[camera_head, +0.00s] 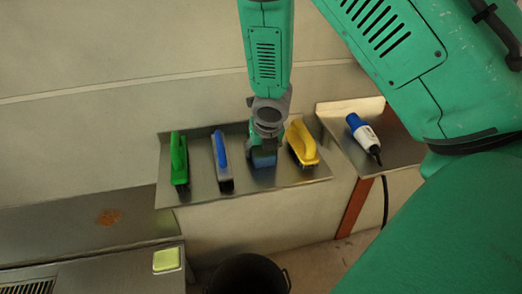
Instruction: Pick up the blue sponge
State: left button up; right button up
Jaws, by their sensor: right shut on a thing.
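The blue sponge (263,159) is on or just above the metal shelf (250,181), between a blue-handled brush and a yellow brush. I cannot tell if it touches the shelf. My right gripper (266,146) points down over the sponge from above and is shut on it. The fingers and the top of the sponge are mostly hidden by the gripper body. My left gripper is not in view.
On the shelf stand a green brush (179,158), a blue-handled brush (221,160) and, close to my gripper's right, a yellow brush (302,144). A black bin (248,275) stands below. A yellow-green block (166,259) lies lower left.

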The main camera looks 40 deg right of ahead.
jog(key=shift+s+d, duration=0.1)
jog(key=shift+a+r, duration=0.1)
jog(key=shift+a, duration=0.25)
jog(key=shift+c, duration=0.2)
jog(key=shift+a+r, duration=0.15)
jog(key=shift+r, duration=0.2)
jog(key=r+p, duration=0.1)
jog(key=r, duration=0.3)
jog(key=r+p, duration=0.1)
jog(key=r, duration=0.2)
jog(key=shift+d+r+p, duration=0.2)
jog(key=shift+r+p, duration=0.2)
jog(key=shift+d+r, duration=0.15)
jog(key=shift+r, duration=0.5)
jog(key=shift+a, duration=0.25)
